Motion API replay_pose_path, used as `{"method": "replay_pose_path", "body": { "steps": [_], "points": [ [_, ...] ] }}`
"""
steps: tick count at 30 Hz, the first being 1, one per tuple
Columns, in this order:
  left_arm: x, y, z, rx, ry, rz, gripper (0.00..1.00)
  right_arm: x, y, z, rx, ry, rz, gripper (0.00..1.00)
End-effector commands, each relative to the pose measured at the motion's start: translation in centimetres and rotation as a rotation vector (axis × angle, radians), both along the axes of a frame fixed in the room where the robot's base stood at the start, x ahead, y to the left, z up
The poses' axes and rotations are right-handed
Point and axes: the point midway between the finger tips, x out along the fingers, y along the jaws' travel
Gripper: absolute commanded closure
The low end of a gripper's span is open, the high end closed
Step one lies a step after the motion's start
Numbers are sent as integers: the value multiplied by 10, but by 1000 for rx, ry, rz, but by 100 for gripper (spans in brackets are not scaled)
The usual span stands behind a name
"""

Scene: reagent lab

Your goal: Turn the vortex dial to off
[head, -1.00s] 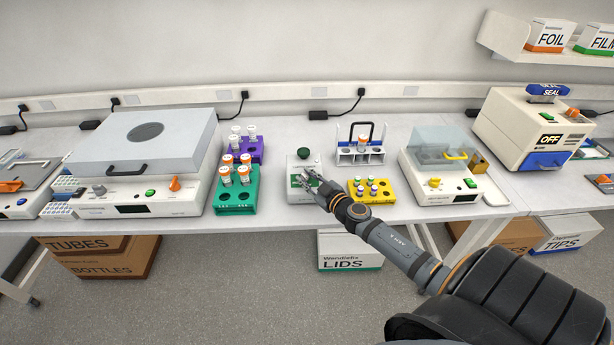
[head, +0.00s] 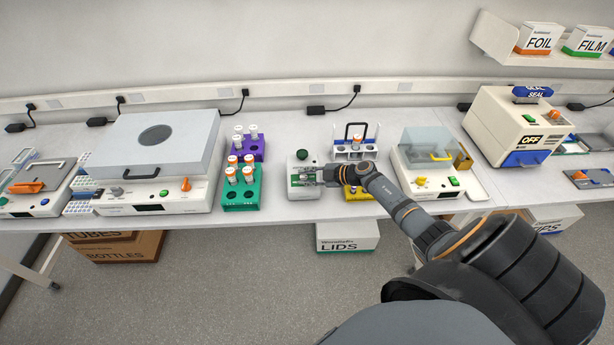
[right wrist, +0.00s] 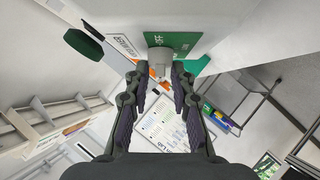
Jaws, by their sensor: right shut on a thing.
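The vortex mixer (head: 303,160) is a small white box with a dark green cup on top, standing near the front of the bench. Lettering ending in "FF" shows on the green plate (right wrist: 184,43) beside the dial. Which way the dial points cannot be read. My left gripper is not in view.
A green rack (head: 241,196) with orange-capped tubes stands left of the mixer. A yellow rack (head: 358,194) sits close under my right arm, with a white rack (head: 371,151) behind it. A lidded shaker (head: 426,147) stands to the right.

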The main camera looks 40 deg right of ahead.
Motion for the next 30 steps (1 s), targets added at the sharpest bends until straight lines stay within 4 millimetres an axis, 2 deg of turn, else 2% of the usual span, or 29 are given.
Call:
{"method": "replay_pose_path", "body": {
  "steps": [20,21,25,30],
  "points": [
    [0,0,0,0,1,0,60,3,-1,4,-30,12,40,100],
    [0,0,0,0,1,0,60,3,-1,5,-30,12,40,72],
    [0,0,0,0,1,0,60,2,-1,4,-30,14,41,55],
    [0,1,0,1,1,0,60,1,-1,2,-30,16,41,54]
  ]
}}
